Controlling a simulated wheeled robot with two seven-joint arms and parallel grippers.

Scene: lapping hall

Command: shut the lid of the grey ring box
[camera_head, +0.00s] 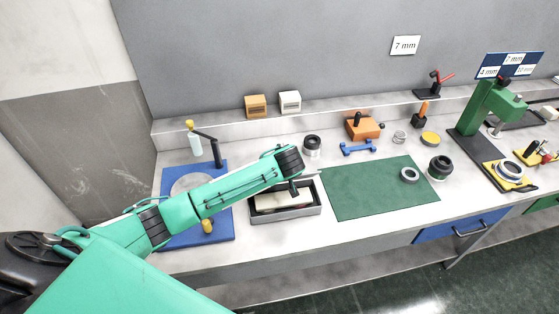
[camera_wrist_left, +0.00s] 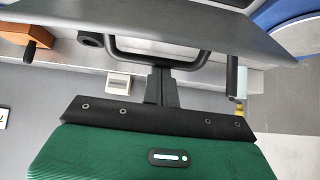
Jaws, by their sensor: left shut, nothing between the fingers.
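The grey ring box (camera_head: 285,214) stands near the front edge of the bench, in the head view. It is open from above and its pale inside shows. My left gripper (camera_head: 294,190) is shut and empty, above the box's back right part. My arm and gripper hide the back of the box, so the lid's angle is unclear there. In the left wrist view a dark grey panel (camera_wrist_left: 130,18) crosses the top, close to my shut black fingers (camera_wrist_left: 160,58). It looks like part of the box, and I cannot tell whether they touch. My right gripper is not in view.
A blue lapping plate (camera_head: 222,232) lies left of the box, under my forearm. A green mat (camera_head: 370,200) lies to its right, mostly bare. A black ring (camera_head: 312,145) and an orange block (camera_head: 363,130) stand behind. A green press (camera_head: 488,108) stands far right.

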